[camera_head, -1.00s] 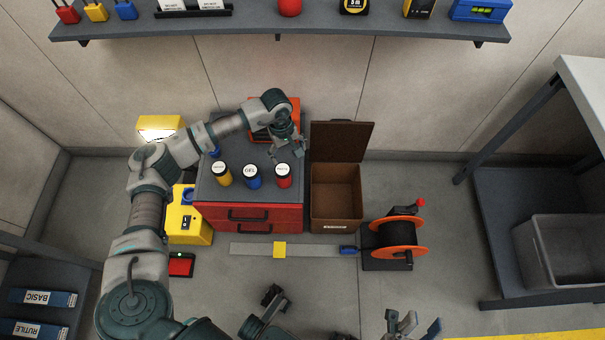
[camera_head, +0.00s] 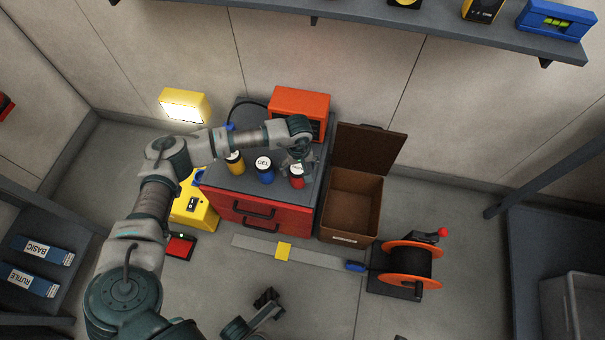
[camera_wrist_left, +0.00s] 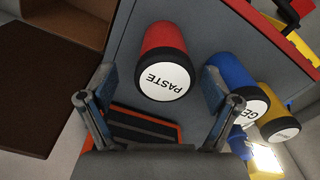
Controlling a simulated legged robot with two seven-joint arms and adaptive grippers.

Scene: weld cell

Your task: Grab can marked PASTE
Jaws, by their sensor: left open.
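The red can (camera_head: 297,181) stands on the top of the red tool chest, at the right of a row of cans. In the left wrist view the red can (camera_wrist_left: 163,40) has a white lid that reads PASTE. My left gripper (camera_head: 300,160) is right at the can and partly covers its lid in the head view. In the left wrist view my left gripper (camera_wrist_left: 158,80) is open, with a finger to each side of the near end of the lid. Whether the fingers touch the can cannot be told.
A blue can (camera_head: 265,175) marked GEL stands close beside the red can, and a yellow can (camera_head: 235,165) further left. An orange box (camera_head: 300,103) is behind. An open brown bin (camera_head: 350,205) stands right of the chest. A cable reel (camera_head: 408,262) lies on the floor.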

